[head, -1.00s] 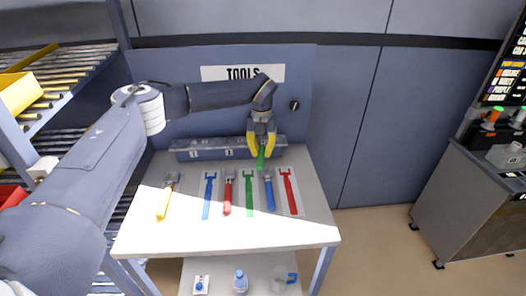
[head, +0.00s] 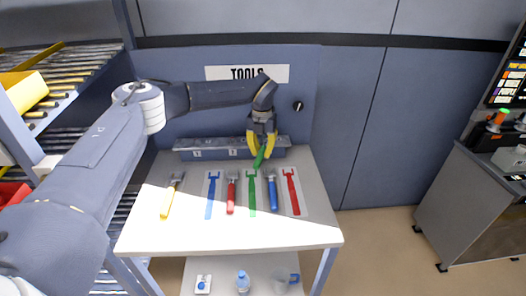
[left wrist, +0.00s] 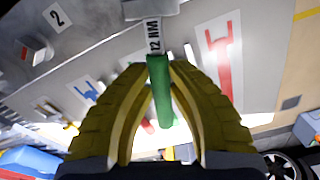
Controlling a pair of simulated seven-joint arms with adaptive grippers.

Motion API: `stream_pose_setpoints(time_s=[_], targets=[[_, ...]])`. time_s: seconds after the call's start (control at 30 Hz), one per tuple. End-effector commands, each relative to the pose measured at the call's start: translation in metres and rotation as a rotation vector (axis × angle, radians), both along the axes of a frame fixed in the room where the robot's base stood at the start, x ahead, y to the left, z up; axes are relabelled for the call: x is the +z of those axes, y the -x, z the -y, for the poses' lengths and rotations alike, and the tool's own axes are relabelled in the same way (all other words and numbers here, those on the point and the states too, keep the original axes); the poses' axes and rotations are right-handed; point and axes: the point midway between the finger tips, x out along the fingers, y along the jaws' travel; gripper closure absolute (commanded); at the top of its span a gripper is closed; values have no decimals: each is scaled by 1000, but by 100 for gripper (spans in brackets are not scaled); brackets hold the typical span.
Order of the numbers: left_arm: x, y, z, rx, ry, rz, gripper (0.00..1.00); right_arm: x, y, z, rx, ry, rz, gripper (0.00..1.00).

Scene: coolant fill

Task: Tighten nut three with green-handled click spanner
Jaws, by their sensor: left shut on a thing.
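My left gripper (head: 260,150) is shut on the green handle of the click spanner (head: 259,159), above the back of the tool table in front of the grey fixture block (head: 215,150). In the left wrist view the green handle (left wrist: 160,92) lies between the yellow fingers, with a "12 NM" label at its far end. The spanner's head is at the top edge there, partly cut off. My right gripper is out of view.
On the white table (head: 150,238) lie yellow-handled (head: 167,201), red-handled (head: 231,196) and blue-handled (head: 272,193) spanners. Blue (head: 211,196), green (head: 252,198) and red (head: 292,193) outlines show there. A TOOLS panel (head: 310,110) stands behind.

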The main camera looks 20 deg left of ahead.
Motion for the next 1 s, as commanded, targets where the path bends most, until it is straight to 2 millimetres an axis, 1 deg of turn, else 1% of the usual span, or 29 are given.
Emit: stream_pose_setpoints(time_s=[0.37, 0.87, 1.0], targets=[[0, 1, -9, -86, 0, 0, 100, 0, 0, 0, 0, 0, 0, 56], [0, 1, -11, -100, -1, 0, 100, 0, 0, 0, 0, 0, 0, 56], [0, 1, -13, -126, -1, 0, 100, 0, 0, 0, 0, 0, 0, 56]])
